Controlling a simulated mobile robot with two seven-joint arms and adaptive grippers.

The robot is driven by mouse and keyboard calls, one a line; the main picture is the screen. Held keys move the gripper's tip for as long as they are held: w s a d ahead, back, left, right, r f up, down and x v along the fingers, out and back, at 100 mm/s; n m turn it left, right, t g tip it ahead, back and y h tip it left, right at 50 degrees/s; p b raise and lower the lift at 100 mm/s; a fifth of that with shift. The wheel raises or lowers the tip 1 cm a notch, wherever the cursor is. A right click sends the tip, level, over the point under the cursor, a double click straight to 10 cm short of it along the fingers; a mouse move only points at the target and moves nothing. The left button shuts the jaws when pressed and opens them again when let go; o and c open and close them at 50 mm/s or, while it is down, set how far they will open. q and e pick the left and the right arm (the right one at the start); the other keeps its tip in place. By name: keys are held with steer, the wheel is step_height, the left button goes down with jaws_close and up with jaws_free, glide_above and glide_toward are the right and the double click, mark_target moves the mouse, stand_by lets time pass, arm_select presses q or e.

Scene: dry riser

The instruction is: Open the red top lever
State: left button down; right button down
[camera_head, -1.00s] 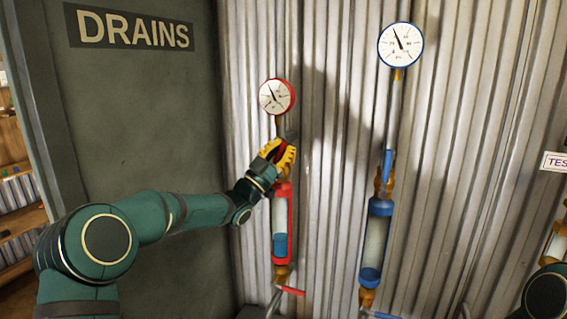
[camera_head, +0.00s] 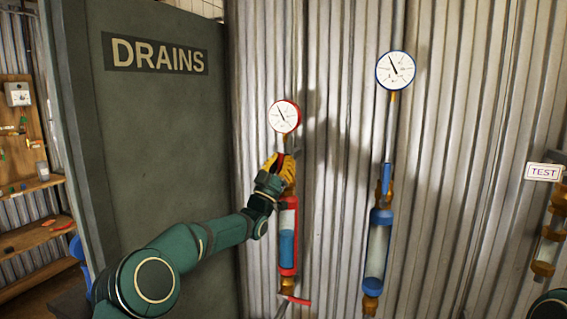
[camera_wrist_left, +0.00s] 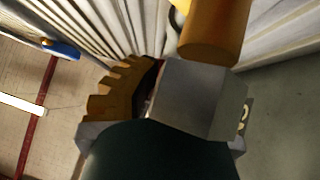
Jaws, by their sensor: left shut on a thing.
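The red riser hangs on the corrugated wall, with a red-rimmed gauge (camera_head: 284,117) on top and a red-framed sight tube (camera_head: 288,237) below. My left gripper (camera_head: 283,168) is at the valve between them, its yellow fingers shut on the red top lever (camera_head: 281,160). The fingers hide most of the lever, so its exact angle is unclear. Blue liquid stands in the tube. In the left wrist view the gripper's ridged yellow finger (camera_wrist_left: 118,90) shows close up near a brass cylinder (camera_wrist_left: 213,32). My right gripper is not in view.
A red bottom lever (camera_head: 296,300) sits under the tube. To the right stands a blue riser with a gauge (camera_head: 395,70), top lever (camera_head: 386,178) and tube (camera_head: 376,250). A TEST sign (camera_head: 543,172) is far right. A dark DRAINS panel (camera_head: 165,150) stands left.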

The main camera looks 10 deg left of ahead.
arm_select(q)
steer(key=shift+f, duration=0.1)
steer(key=c, duration=0.9)
jaws_free()
steer(key=shift+a, duration=0.1)
steer(key=shift+s, duration=0.1)
steer(key=v, duration=1.2)
